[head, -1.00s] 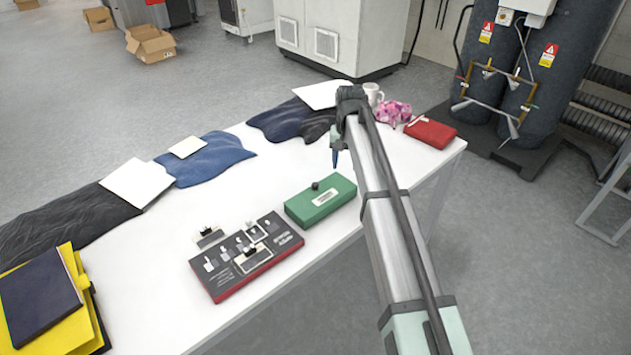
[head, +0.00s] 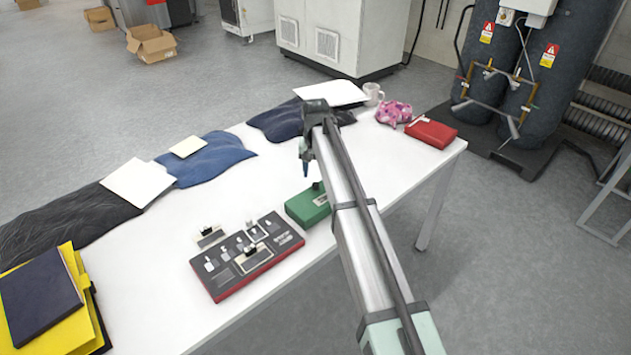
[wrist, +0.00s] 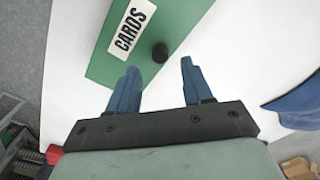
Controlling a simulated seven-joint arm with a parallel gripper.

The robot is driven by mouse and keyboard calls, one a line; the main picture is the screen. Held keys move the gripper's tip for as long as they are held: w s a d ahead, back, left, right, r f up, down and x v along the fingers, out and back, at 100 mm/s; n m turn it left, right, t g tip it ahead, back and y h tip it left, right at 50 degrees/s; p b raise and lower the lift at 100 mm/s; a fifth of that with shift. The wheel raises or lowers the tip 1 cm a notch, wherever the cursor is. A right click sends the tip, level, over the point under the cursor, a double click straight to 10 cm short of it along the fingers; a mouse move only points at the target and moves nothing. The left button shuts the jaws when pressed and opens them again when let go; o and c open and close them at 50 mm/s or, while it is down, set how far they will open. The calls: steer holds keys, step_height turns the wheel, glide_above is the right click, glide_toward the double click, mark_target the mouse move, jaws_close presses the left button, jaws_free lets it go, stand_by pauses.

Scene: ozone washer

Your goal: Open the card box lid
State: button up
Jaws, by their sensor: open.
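The card box is green with a closed lid, a white label and a black knob. In the head view the card box (head: 306,208) sits on the white table, partly hidden by my arm. In the wrist view the card box (wrist: 185,22) shows its "CARDS" label (wrist: 131,28) and its black knob (wrist: 160,53). My gripper (wrist: 158,72) is open and empty, its blue fingers apart, with the knob ahead of the gap between them. In the head view only a blue fingertip of my gripper (head: 305,170) shows, near the knob (head: 316,186).
A dark board with a red edge (head: 247,258) lies just left of the card box. A red case (head: 431,133), a pink patterned item (head: 393,113) and a mug (head: 373,93) stand at the far right. Dark and blue cloths (head: 205,160) lie along the back.

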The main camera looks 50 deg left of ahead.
mark_target(316, 184)
steer(key=shift+f, duration=2.3)
jaws_close()
